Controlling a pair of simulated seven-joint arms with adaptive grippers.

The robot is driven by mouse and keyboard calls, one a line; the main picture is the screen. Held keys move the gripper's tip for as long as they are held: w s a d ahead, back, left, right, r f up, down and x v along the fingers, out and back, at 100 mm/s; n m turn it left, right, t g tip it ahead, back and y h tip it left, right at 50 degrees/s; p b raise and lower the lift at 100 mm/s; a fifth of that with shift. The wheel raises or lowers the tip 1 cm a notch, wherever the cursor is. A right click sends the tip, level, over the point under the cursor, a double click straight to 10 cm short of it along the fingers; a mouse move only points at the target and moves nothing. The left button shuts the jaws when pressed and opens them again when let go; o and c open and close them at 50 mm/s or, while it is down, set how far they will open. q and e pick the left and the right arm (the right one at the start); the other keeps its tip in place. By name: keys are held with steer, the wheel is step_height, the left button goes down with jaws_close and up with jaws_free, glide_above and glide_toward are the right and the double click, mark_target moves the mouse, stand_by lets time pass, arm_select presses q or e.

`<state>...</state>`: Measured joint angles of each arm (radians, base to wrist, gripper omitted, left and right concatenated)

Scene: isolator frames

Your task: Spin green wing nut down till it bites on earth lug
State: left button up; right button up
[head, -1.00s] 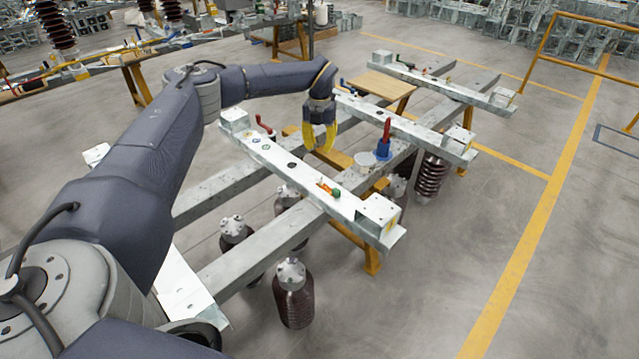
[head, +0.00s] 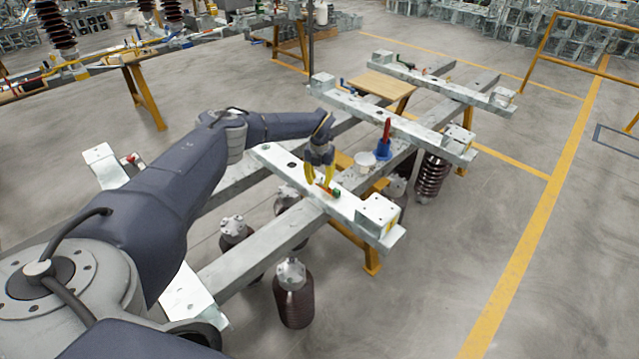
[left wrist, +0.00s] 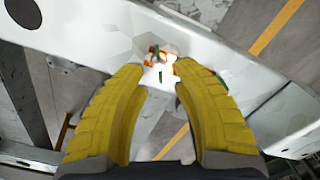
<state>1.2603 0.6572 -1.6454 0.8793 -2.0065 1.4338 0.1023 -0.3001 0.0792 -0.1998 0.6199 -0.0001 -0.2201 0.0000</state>
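The green wing nut (head: 337,194) sits on top of the near pale steel beam (head: 352,207). An orange-copper piece (head: 326,188), seemingly the earth lug, lies just left of it. My left gripper (head: 320,181) hangs over the beam with its yellow fingers pointing down at the copper piece, close to the nut. In the left wrist view the gripper (left wrist: 160,67) has its fingertips apart, with nothing held between them. Small orange parts (left wrist: 151,56) show just beyond the tips. I cannot tell whether the fingers touch them. My right gripper is not in view.
A blue pot with a red handle (head: 384,148) and a white cup (head: 365,159) stand behind the beam. A raised box block (head: 378,212) is at the beam's right end. Brown insulators (head: 294,305) hang below. Open floor lies to the right.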

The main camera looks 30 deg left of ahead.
arm_select(q)
steer(key=shift+f, duration=0.65)
jaws_close()
